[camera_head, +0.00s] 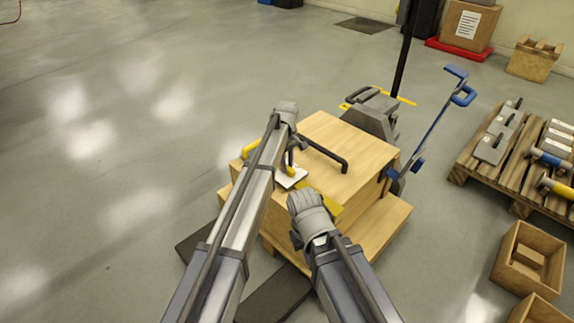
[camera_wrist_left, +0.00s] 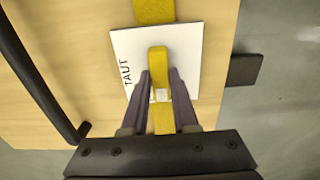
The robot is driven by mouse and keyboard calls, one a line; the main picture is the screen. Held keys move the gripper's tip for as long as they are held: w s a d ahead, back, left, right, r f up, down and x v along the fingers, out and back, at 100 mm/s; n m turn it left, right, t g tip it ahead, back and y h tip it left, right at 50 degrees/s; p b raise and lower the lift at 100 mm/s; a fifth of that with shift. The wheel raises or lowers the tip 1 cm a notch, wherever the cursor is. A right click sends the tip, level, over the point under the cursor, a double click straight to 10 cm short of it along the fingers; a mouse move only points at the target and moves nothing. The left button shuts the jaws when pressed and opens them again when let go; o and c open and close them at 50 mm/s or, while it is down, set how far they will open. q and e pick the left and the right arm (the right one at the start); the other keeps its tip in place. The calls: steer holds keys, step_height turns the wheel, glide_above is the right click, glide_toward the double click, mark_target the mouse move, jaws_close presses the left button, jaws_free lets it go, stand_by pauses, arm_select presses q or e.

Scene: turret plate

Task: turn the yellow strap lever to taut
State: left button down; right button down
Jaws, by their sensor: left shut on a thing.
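The yellow strap lever (camera_wrist_left: 158,62) stands over a white plate (camera_wrist_left: 205,45) in the left wrist view. The word TAUT is printed along the plate's left edge, beside the lever. My left gripper (camera_wrist_left: 160,90) is shut on the lever, a dark finger on each side. The lever lies in line with the yellow strap (camera_wrist_left: 153,10), not toward the word. In the head view, the plate (camera_head: 291,179) is on the wooden crate (camera_head: 350,140), and my left arm partly hides the lever. My right wrist is near the crate's front; its fingers do not show.
A black bar handle (camera_head: 325,155) rises from the crate beside the plate; it also shows in the left wrist view (camera_wrist_left: 40,90). A blue-handled cart (camera_head: 430,125) stands right of the crate. A loaded pallet (camera_head: 510,150) lies farther right. The floor at left is clear.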

arm_select(q)
steer(key=shift+m, duration=0.3)
steer(key=m, duration=0.3)
steer(key=shift+m, duration=0.4)
steer(key=m, duration=0.4)
steer(key=shift+m, duration=0.3)
steer(key=m, duration=0.4)
steer(key=shift+m, duration=2.4)
steer(key=c, duration=0.7)
jaws_free()
